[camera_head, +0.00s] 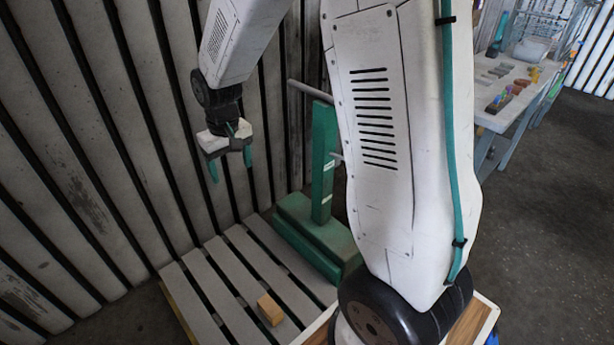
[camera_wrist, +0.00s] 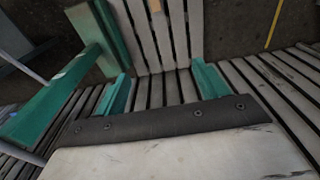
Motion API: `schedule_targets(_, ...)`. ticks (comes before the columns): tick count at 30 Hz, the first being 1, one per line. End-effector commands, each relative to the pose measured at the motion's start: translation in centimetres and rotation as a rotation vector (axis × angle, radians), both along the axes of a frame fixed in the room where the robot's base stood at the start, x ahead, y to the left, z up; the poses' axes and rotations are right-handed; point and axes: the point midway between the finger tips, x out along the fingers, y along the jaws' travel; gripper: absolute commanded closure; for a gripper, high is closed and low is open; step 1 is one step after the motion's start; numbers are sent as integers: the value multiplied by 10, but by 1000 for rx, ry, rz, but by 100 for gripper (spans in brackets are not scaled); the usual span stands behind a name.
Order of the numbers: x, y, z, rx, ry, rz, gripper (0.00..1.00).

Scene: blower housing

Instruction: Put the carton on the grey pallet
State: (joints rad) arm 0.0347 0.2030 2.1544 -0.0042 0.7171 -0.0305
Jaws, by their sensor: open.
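The carton (camera_head: 270,309), a small tan-brown box, sits on the slats of the grey pallet (camera_head: 235,268), toward its near side. My gripper (camera_head: 230,164) is open and empty, high above the pallet and well apart from the carton, beside the slatted wall. In the wrist view my gripper's two green fingers (camera_wrist: 160,74) are spread with nothing between them. The pallet slats (camera_wrist: 184,30) show at the top of that view, with a small tan patch, likely the carton (camera_wrist: 154,5), at the upper edge.
A green stand (camera_head: 322,170) with a heavy base rests at the pallet's far right part. A slatted wall (camera_head: 75,150) rises close on the left. A white workbench (camera_head: 515,95) with small items stands at the back right. Open dark floor (camera_head: 545,220) lies on the right.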

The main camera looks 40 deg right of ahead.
Motion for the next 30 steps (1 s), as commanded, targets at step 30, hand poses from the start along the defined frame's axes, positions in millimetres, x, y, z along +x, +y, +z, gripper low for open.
schedule_targets(30, -290, 16, 146, 2, -46, -1, 27)
